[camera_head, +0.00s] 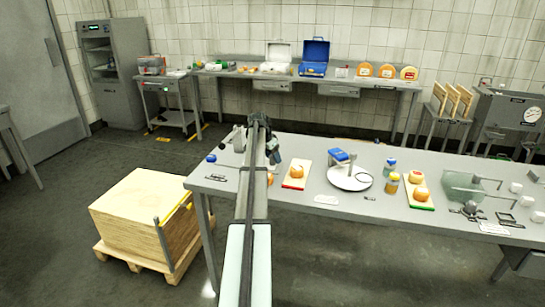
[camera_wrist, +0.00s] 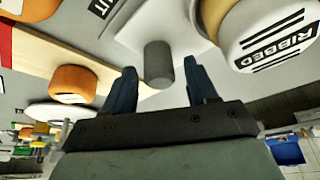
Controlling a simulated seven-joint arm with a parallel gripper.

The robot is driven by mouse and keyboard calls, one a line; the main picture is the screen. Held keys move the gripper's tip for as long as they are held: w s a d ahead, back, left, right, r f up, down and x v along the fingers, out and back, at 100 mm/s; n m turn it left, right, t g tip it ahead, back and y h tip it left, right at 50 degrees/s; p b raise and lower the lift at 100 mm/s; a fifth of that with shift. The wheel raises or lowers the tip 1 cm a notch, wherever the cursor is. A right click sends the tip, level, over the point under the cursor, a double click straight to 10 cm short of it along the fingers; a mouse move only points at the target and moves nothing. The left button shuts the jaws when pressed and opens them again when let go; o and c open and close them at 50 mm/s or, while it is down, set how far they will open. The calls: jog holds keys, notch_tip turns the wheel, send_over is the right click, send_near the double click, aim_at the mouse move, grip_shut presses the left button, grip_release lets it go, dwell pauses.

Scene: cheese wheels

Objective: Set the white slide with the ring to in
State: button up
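My gripper (camera_wrist: 160,68) is open in the wrist view, its two dark blue fingers apart. A grey cylindrical post (camera_wrist: 158,64) shows between the fingertips; I cannot tell whether they touch it. It stands on a white flat piece (camera_wrist: 140,25), which may be the white slide. I see no clear ring on it. A black-and-white label (camera_wrist: 103,8) lies beside it, upside down and cut by the frame edge. In the head view my arm reaches over the left end of the near table (camera_head: 340,207) and hides what is under it.
A round white and orange piece marked RIBBED (camera_wrist: 270,38) is close to the right finger. A wooden board (camera_wrist: 60,55) and an orange cheese (camera_wrist: 74,84) lie to the left. A white turntable (camera_head: 349,183) stands mid-table. A wooden crate (camera_head: 130,222) is left of the table.

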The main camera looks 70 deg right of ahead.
grip_shut()
dwell(0.3)
jog(key=shift+w, duration=0.15)
jog(key=w, duration=0.7)
jog(key=shift+w, duration=0.2)
jog(key=shift+o, duration=0.3)
grip_release()
jog(key=v, duration=1.3)
jog(key=shift+a+r, duration=0.2)
jog(key=shift+r, duration=0.15)
